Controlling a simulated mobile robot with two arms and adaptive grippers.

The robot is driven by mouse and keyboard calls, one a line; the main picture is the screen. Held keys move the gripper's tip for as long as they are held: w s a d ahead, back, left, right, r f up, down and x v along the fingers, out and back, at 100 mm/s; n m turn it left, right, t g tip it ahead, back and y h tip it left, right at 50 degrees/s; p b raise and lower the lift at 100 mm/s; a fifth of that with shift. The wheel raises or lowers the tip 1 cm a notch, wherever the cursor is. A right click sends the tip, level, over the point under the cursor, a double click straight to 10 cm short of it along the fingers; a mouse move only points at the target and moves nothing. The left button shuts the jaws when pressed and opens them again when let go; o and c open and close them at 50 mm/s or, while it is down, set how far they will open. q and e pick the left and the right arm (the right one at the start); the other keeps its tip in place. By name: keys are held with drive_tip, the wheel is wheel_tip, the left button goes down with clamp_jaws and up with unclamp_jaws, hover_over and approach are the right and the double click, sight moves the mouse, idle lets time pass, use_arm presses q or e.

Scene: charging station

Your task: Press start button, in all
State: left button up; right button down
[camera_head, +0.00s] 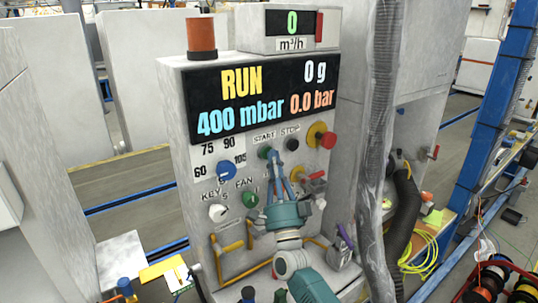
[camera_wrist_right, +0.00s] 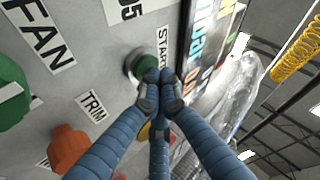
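The charging station panel (camera_head: 180,120) stands upright in front of me. Its green start button (camera_head: 263,153) sits under the START label, left of the dark stop button (camera_head: 291,144). My right gripper (camera_head: 272,154) has its blue fingers closed together, with nothing between them. Its fingertips are at the start button and partly cover it. In the right wrist view the green start button (camera_wrist_right: 138,63) shows just beyond the closed fingertips (camera_wrist_right: 160,90). I cannot tell whether they touch it. The display (camera_head: 262,94) reads RUN, 0 g, 400 mbar and 0.0 bar. My left gripper is out of view.
A red knob on a yellow base (camera_head: 321,136) is right of the stop button. A blue dial (camera_head: 227,171), a white key dial (camera_head: 218,212) and a green fan knob (camera_head: 250,199) are to the left. A thick grey hose (camera_head: 380,110) hangs right of the panel.

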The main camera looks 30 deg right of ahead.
drive_tip(key=shift+s, duration=0.15)
drive_tip(key=shift+s+y+p, duration=0.3)
drive_tip(key=shift+s+p, duration=0.05)
drive_tip(key=shift+s, duration=0.35)
drive_tip(key=s, duration=0.1)
drive_tip(key=s+p, duration=0.1)
drive_tip(key=s, duration=0.3)
drive_tip(key=shift+d+p, duration=0.25)
drive_tip(key=shift+p, duration=0.15)
idle(0.4)
